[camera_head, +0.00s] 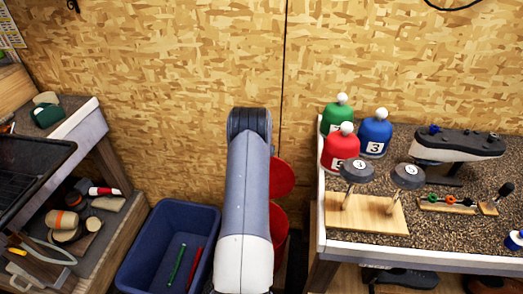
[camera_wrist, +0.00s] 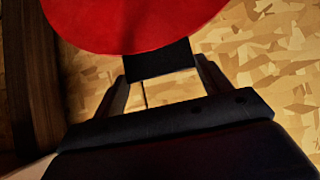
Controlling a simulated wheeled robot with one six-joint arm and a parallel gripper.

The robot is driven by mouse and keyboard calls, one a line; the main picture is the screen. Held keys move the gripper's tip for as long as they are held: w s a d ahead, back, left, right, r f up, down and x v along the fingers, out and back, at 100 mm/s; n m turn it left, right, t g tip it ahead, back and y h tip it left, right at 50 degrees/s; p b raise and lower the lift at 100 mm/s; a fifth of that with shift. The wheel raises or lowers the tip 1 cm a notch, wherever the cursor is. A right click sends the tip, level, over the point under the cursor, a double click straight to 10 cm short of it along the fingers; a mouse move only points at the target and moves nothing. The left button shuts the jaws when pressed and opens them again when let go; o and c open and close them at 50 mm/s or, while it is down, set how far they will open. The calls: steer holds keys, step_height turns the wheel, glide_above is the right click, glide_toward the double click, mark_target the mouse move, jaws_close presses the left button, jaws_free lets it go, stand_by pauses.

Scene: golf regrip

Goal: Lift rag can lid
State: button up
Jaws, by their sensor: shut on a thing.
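The red rag can lid (camera_head: 283,178) shows in the head view just right of my arm, its round face tipped up steeply. The red rag can (camera_head: 279,236) is below it, mostly hidden behind my arm. In the wrist view the lid (camera_wrist: 135,22) fills the top as a red disc. A black tab (camera_wrist: 160,58) at its edge sits between the fingers of my gripper (camera_wrist: 163,75), which is shut on it. The gripper is hidden behind my arm in the head view. Whether the lid still touches the can is hidden.
A blue bin (camera_head: 150,250) with a green and a red stick inside stands left of my arm. A workbench (camera_head: 450,244) with several bottles and club heads is close on the right. A cluttered shelf unit (camera_head: 90,120) is at left. The wood-chip wall (camera_head: 190,70) is behind.

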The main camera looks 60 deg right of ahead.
steer(key=o, duration=1)
steer(key=shift+d+r, duration=0.2)
steer(key=shift+r, duration=0.15)
steer(key=o, duration=0.4)
steer(key=shift+a+f, duration=0.15)
steer(key=shift+f, duration=0.05)
steer(key=shift+a, duration=0.1)
steer(key=b+v, duration=0.3)
steer(key=v, duration=0.7)
steer(key=shift+s+a+r, duration=0.15)
steer(key=shift+a+r, duration=0.1)
steer(key=shift+p+x, duration=1.45)
steer(key=shift+x, duration=4.05)
steer(key=shift+a, duration=0.1)
